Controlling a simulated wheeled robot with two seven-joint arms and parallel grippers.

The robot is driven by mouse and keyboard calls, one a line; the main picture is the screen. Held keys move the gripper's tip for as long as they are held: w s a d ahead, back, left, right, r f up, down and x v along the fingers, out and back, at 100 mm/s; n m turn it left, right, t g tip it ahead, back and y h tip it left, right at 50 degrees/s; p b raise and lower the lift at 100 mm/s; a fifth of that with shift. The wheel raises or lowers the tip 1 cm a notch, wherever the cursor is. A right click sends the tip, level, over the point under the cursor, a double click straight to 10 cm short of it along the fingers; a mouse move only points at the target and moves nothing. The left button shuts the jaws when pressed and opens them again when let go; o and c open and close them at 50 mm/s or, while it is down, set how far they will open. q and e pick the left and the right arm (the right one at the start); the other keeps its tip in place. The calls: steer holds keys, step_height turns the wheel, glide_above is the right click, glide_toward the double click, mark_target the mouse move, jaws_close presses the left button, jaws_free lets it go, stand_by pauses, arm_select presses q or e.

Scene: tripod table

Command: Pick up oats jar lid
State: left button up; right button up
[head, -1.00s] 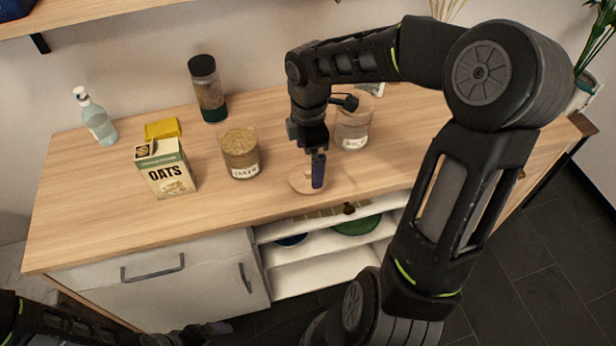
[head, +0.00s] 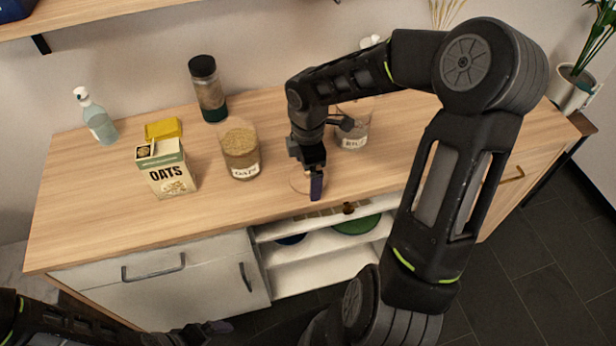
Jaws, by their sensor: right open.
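The oats jar (head: 240,150) is a glass jar of grain with an OATS label, standing without a lid mid-counter. A round wooden lid (head: 299,182) lies flat on the counter to its right, near the front edge. My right gripper (head: 316,188) is over the right part of the lid, fingers pointing down, and hides some of it. It is open with nothing seen between the fingers; contact with the lid cannot be told. My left gripper (head: 212,328) is low at the bottom left, away from the counter top, and its jaws are unclear.
An oats carton (head: 167,170), a yellow box (head: 162,129), a spray bottle (head: 97,118) and a tall dark-lidded jar (head: 207,88) stand to the left. A rice jar (head: 354,125) stands behind my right gripper. Open shelves (head: 318,268) lie below the counter's front edge.

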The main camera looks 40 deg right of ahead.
steer(key=shift+c, duration=0.6)
steer(key=c, duration=1.1)
steer(key=shift+r, duration=0.1)
steer(key=shift+c, duration=0.2)
step_height(320, 180, up, 10)
steer(key=shift+f, duration=0.1)
